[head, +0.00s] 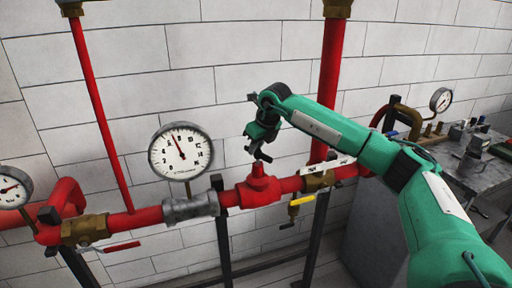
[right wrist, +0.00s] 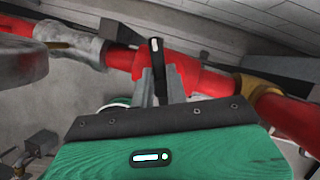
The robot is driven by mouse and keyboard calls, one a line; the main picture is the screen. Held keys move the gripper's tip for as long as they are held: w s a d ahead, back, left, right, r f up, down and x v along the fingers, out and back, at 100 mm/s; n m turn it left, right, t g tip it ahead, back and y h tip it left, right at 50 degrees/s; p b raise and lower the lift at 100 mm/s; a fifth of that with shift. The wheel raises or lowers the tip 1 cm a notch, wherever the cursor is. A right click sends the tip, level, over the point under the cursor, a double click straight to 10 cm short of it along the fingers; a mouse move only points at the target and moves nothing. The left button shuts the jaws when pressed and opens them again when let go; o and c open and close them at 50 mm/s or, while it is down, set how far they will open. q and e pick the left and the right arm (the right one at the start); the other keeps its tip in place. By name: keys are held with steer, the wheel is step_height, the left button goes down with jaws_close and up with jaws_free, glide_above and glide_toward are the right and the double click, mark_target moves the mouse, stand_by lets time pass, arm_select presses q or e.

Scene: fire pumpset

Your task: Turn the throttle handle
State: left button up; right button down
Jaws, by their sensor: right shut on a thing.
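The throttle handle (right wrist: 156,50) is a slim black bar with a light mark, rising from between my right gripper's fingers in the right wrist view. My right gripper (right wrist: 161,86) is shut on it. In the head view, my right gripper (head: 262,150) points down just above the red valve body (head: 258,190) on the horizontal red pipe. The handle is hard to tell from the dark fingers there. The red valve body also shows behind the fingers in the right wrist view (right wrist: 185,72). My left gripper is not in view.
A large round gauge (head: 180,151) stands left of the valve. Vertical red pipes rise on both sides. A cluttered table (head: 470,165) stands at the right.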

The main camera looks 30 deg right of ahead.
steer(key=c, duration=1.4)
jaws_free()
steer(key=shift+r, duration=0.1)
steer(key=shift+s+r, duration=0.15)
steer(key=shift+r, duration=0.15)
steer(key=b+v, duration=0.3)
steer(key=v, duration=1)
steer(key=shift+f, duration=0.1)
